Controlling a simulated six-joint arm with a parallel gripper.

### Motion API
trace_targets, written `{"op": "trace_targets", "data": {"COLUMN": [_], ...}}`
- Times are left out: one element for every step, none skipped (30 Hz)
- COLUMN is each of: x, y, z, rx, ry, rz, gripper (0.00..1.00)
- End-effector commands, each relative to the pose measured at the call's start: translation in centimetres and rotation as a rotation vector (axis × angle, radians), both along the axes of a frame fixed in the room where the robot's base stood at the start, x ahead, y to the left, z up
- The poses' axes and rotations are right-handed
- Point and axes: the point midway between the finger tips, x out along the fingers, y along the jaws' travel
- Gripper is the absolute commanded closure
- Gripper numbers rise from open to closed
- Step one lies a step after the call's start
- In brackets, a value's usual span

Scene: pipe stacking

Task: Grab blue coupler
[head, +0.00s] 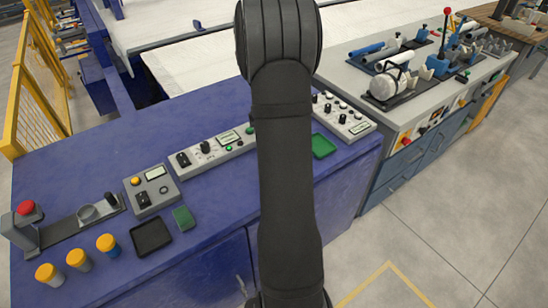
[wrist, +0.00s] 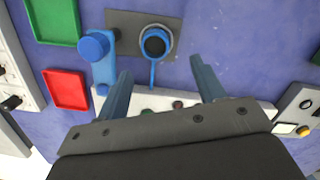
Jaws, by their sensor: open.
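In the wrist view, a round blue coupler (wrist: 155,42) with a dark centre sits on a dark grey plate (wrist: 122,18). A thin blue strap hangs from its lower side. A blue lever-like part with a round knob (wrist: 95,45) stands to its left on the same plate. My gripper (wrist: 161,68) is open, its two fingers wide apart, with nothing between them. The coupler lies just beyond the fingertips, roughly centred between them and apart from both. In the head view, my black arm covers the middle, and neither the gripper nor the coupler shows.
A green tray (wrist: 52,22) and a red tray (wrist: 65,90) lie left of the plate. Control panels stand near both fingers. In the head view, the purple bench (head: 80,170) carries orange-lidded cups (head: 78,259) and a black tray (head: 151,237). A grey bench (head: 345,78) stands right.

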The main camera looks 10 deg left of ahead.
Motion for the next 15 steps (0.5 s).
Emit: {"op": "trace_targets", "data": {"x": [-0.1, -0.1, -0.1, -0.1, -0.1, -0.1, -0.1, -0.1, -0.1, -0.1, -0.1, -0.1, -0.1, 0.0, 0.0], "y": [-0.2, -0.2, -0.3, -0.3, -0.3, -0.4, -0.4, -0.4, -0.5, -0.5, -0.6, -0.8, -1.0, -1.1, -1.4], "z": [-1.0, -1.5, -2.0, -2.3, -2.6, -2.9, -3.0, -3.1, -3.3, -3.6, -3.8, -4.4, -4.8, -5.3, -5.9], "rx": [-0.001, 0.0, 0.0, -0.001, -0.001, 0.0, 0.0, 0.0, 0.0, -0.001, -0.001, 0.0, -0.001, -0.001, -0.001], "ry": [0.004, 0.002, 0.002, 0.003, 0.001, 0.0, 0.0, 0.0, 0.0, 0.001, 0.001, 0.002, 0.002, 0.003, 0.002], "rz": [0.0, 0.0, 0.0, 0.0, 0.0, 0.0, 0.0, 0.0, 0.0, 0.0, 0.0, -0.001, -0.001, -0.001, -0.002], "gripper": [0.37, 0.37, 0.37, 0.37, 0.37, 0.37, 0.37, 0.37, 0.37, 0.37, 0.37, 0.37, 0.37, 0.37, 0.37]}}
